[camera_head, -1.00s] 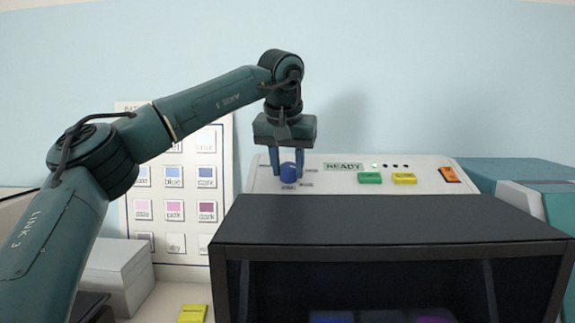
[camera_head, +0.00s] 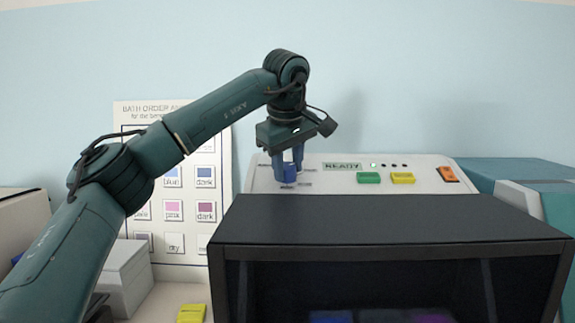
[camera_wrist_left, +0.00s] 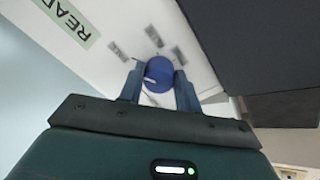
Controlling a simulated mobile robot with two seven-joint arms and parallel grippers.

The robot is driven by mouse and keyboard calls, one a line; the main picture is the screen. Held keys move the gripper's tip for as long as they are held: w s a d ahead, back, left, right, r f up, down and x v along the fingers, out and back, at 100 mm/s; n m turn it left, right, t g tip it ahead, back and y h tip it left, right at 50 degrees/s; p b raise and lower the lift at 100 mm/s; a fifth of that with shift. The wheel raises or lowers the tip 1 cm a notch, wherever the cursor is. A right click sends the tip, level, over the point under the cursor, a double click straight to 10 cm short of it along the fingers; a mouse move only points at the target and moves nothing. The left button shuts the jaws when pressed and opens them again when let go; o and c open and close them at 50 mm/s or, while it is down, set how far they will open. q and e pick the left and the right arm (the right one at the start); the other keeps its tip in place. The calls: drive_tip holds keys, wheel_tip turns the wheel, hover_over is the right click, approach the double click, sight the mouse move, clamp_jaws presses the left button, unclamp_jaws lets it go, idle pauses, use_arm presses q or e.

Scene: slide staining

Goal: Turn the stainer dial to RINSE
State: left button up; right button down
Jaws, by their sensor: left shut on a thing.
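The blue dial (camera_head: 289,174) sits on the sloped white panel of the stainer (camera_head: 330,181). It also shows in the left wrist view (camera_wrist_left: 158,72), with a pale pointer line on it and small grey labels around it that are too blurred to read. My left gripper (camera_head: 288,172) points down and is shut on the dial, one finger on each side. In the left wrist view the two fingers (camera_wrist_left: 158,82) flank the dial. My right gripper is not in view.
The panel also has a READY display (camera_head: 342,167), a green button (camera_head: 369,178), a yellow button (camera_head: 402,178) and an orange switch (camera_head: 447,174). The stainer's dark hood (camera_head: 380,222) stands in front. A bath order chart (camera_head: 190,246) is behind my left arm.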

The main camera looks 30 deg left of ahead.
use_arm(q)
drive_tip(key=n, duration=0.6)
drive_tip(key=shift+w+r+n, duration=0.1)
drive_tip(key=shift+w+n, duration=0.05)
drive_tip(key=shift+n, duration=0.15)
drive_tip(key=n, duration=0.5)
drive_tip(key=shift+n+g, duration=0.3)
drive_tip(key=shift+n, duration=0.1)
drive_tip(key=shift+w, duration=0.1)
drive_tip(key=o, duration=1)
drive_tip(key=shift+y, duration=0.3)
drive_tip(key=v, duration=1.3)
drive_tip(key=shift+r, duration=0.1)
